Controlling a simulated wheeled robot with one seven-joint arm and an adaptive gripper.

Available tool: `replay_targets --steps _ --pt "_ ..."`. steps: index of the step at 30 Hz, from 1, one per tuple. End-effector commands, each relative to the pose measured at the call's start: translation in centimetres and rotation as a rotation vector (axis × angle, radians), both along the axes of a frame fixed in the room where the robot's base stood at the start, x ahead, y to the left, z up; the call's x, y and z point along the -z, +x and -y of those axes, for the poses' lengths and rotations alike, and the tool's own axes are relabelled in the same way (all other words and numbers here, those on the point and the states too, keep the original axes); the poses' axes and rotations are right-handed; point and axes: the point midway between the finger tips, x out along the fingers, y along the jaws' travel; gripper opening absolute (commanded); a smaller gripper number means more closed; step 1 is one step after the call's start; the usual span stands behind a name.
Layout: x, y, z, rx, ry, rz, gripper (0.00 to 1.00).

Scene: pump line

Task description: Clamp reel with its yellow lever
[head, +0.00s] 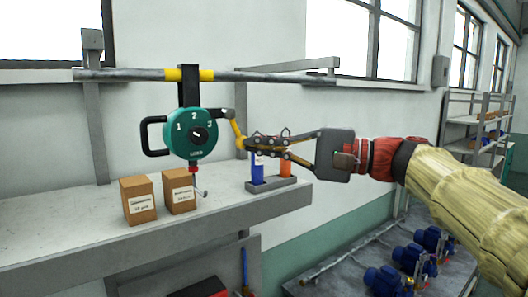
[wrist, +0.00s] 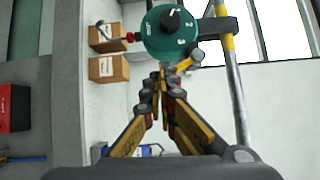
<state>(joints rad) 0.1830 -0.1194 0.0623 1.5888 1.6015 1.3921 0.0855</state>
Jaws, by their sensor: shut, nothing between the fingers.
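The teal reel (head: 190,148) hangs from a rail by a dark bracket, with a black handle on its left and a dial numbered 1, 2, 3. It also shows at the top of the wrist view (wrist: 153,38). Its yellow lever (head: 237,131) slants down on the reel's right side; its yellow end shows in the wrist view (wrist: 183,65). My gripper (head: 246,142) is shut and empty, its fingertips right at the lever's lower end. I cannot tell whether they touch it. The fingertips also show in the wrist view (wrist: 162,74), just below the reel.
The rail (head: 255,77) with yellow bands runs along the wall. Two cardboard boxes (head: 138,200) stand on the shelf (head: 75,240) below the reel. A grey tray (head: 271,184) with blue and orange bottles sits under my gripper. A hook hangs beneath the reel. Blue pumps (head: 387,280) stand lower right.

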Motion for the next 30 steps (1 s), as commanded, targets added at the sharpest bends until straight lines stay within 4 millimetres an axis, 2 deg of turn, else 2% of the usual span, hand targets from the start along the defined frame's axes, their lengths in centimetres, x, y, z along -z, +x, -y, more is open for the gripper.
replay_targets --steps 14,30 --pt "0.8 -0.7 -1.0 0.0 0.151 -0.101 0.0" --pt "1.0 -1.0 -1.5 0.0 0.146 -0.099 0.0"
